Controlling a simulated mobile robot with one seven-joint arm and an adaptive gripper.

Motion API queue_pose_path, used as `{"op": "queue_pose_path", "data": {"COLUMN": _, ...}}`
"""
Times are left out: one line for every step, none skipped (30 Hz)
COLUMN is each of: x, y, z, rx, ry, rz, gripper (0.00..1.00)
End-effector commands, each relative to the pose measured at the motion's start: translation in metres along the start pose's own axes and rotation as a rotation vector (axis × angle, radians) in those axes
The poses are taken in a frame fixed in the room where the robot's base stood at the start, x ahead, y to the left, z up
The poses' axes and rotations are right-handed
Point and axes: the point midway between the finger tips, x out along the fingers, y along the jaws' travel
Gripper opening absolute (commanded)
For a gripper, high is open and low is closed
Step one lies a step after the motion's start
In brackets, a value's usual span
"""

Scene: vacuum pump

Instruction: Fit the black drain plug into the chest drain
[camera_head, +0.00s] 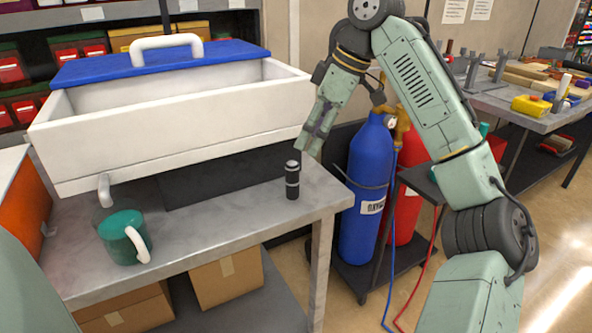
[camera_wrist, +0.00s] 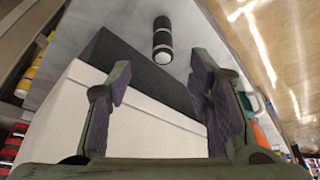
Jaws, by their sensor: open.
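A black cylinder with pale bands (camera_head: 292,180) stands upright near the right corner of the workbench. I take it for the drain plug. It also shows in the wrist view (camera_wrist: 162,42), beyond my fingertips. The white chest (camera_head: 130,150) is on the bench to its left, its blue lid (camera_head: 160,63) set back and the inside partly visible. A small white spout (camera_head: 105,190) at the chest's lower front left looks like the drain; its opening is unclear. My gripper (camera_wrist: 162,82) is open and empty, above the chest's right end, apart from the cylinder.
A green mug (camera_head: 122,240) with a white handle stands at the bench front. A dark block (camera_head: 230,178) is under the chest. Blue (camera_head: 366,185) and red (camera_head: 408,185) gas cylinders stand right of the bench. The bench top (camera_head: 225,222) between mug and black cylinder is clear.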

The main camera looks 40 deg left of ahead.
Motion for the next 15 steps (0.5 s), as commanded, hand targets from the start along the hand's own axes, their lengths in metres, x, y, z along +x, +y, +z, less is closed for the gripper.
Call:
{"op": "queue_pose_path", "data": {"x": 0.006, "y": -0.001, "z": 0.0, "rx": -0.002, "ry": -0.001, "rz": -0.004, "gripper": 0.47}}
{"op": "queue_pose_path", "data": {"x": 0.01, "y": -0.001, "z": 0.0, "rx": -0.002, "ry": -0.001, "rz": -0.006, "gripper": 0.47}}
{"op": "queue_pose_path", "data": {"x": 0.017, "y": -0.001, "z": 0.0, "rx": -0.003, "ry": 0.0, "rz": -0.007, "gripper": 0.47}}
{"op": "queue_pose_path", "data": {"x": 0.022, "y": -0.001, "z": 0.0, "rx": -0.003, "ry": 0.0, "rz": -0.007, "gripper": 0.47}}
{"op": "queue_pose_path", "data": {"x": 0.027, "y": -0.001, "z": 0.0, "rx": -0.002, "ry": 0.001, "rz": -0.006, "gripper": 0.47}}
{"op": "queue_pose_path", "data": {"x": 0.032, "y": -0.001, "z": 0.0, "rx": -0.002, "ry": -0.001, "rz": -0.004, "gripper": 0.47}}
{"op": "queue_pose_path", "data": {"x": 0.036, "y": -0.001, "z": 0.0, "rx": -0.001, "ry": -0.001, "rz": -0.003, "gripper": 0.47}}
{"op": "queue_pose_path", "data": {"x": 0.04, "y": 0.0, "z": 0.0, "rx": 0.0, "ry": -0.001, "rz": -0.003, "gripper": 0.47}}
{"op": "queue_pose_path", "data": {"x": 0.045, "y": -0.001, "z": 0.0, "rx": -0.001, "ry": -0.001, "rz": -0.003, "gripper": 0.47}}
{"op": "queue_pose_path", "data": {"x": 0.048, "y": -0.001, "z": 0.0, "rx": 0.0, "ry": 0.0, "rz": -0.003, "gripper": 0.47}}
{"op": "queue_pose_path", "data": {"x": 0.05, "y": 0.0, "z": 0.0, "rx": 0.0, "ry": 0.0, "rz": -0.002, "gripper": 0.47}}
{"op": "queue_pose_path", "data": {"x": 0.052, "y": 0.0, "z": 0.0, "rx": 0.0, "ry": 0.001, "rz": -0.002, "gripper": 0.47}}
{"op": "queue_pose_path", "data": {"x": 0.054, "y": -0.001, "z": -0.001, "rx": 0.0, "ry": 0.0, "rz": -0.002, "gripper": 0.47}}
{"op": "queue_pose_path", "data": {"x": 0.056, "y": -0.001, "z": -0.001, "rx": -0.001, "ry": 0.0, "rz": -0.002, "gripper": 0.47}}
{"op": "queue_pose_path", "data": {"x": 0.059, "y": -0.001, "z": -0.001, "rx": -0.001, "ry": -0.001, "rz": -0.002, "gripper": 0.47}}
